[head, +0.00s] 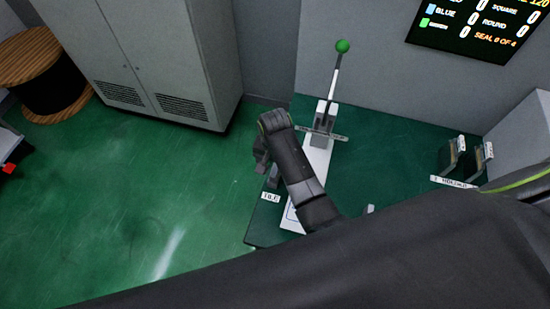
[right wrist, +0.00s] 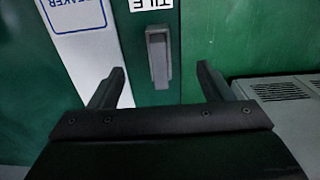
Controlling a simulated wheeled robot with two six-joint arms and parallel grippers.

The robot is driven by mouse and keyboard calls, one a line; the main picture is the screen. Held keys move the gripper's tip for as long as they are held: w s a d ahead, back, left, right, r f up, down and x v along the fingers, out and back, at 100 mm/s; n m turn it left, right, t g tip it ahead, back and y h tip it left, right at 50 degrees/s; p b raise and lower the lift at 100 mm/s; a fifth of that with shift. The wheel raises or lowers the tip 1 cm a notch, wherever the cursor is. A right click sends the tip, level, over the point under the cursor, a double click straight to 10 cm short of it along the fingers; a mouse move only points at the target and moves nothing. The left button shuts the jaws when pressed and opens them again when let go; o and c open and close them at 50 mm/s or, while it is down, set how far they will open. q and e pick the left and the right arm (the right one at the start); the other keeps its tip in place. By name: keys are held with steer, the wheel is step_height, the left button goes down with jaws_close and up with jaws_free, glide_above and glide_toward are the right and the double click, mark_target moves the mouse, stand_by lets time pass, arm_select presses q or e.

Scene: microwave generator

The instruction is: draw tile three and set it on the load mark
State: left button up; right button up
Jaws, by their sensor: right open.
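I cannot tell a numbered tile or the load mark; my arm hides part of the bench. My left gripper is not in view.
A lever with a green knob (head: 342,46) stands at the back of the bench (head: 385,165). A white strip (head: 318,160) runs forward from it, partly under my arm. Two grey holders (head: 453,153) stand at the right. A display (head: 480,28) and a cabinet (head: 150,55) are behind.

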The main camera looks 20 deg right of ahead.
mark_target(275, 170)
steer(key=shift+f, duration=0.55)
steer(key=shift+f+b, duration=1.1)
steer(key=shift+f, duration=1.15)
jaws_close()
steer(key=shift+s, duration=0.1)
